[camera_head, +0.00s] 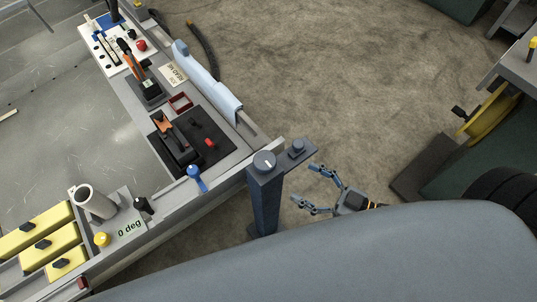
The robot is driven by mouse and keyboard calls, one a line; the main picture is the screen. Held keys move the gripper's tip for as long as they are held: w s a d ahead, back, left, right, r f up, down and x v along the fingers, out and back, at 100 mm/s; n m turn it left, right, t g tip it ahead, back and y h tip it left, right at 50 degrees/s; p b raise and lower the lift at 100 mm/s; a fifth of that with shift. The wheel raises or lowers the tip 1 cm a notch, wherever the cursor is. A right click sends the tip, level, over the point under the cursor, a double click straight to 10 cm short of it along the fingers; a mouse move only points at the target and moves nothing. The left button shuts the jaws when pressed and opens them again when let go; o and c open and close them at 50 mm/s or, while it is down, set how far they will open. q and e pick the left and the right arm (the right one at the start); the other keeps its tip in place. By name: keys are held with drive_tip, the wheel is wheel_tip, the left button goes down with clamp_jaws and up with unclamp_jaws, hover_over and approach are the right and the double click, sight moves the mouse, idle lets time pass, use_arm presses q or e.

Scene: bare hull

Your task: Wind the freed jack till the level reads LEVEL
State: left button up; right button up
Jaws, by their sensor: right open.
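A blue-grey jack post (265,205) stands at the corner of the metal bench, with a round grey cap (263,161) bearing a white mark on top. A short arm with a dark knob (297,147) sticks out from its top to the right. My right gripper (305,184) is open and empty just right of the post, fingers pointing left, apart from the knob as far as I can tell. No readout saying LEVEL can be made out. A plate reading "0 deg" (129,228) lies on the bench at lower left. My left gripper is not in view.
A blue lever (196,178) sits on the bench rim near the post. Black trays with orange-handled tools (167,124), a "READ ME" tag (179,74) and yellow blocks (38,228) are on the bench. The concrete floor (330,70) right of it is mostly clear.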

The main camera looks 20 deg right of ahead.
sight(275, 165)
drive_tip(key=p+x, duration=0.1)
drive_tip(key=x, duration=1.1)
drive_tip(key=shift+w, duration=0.1)
drive_tip(key=c, duration=1.2)
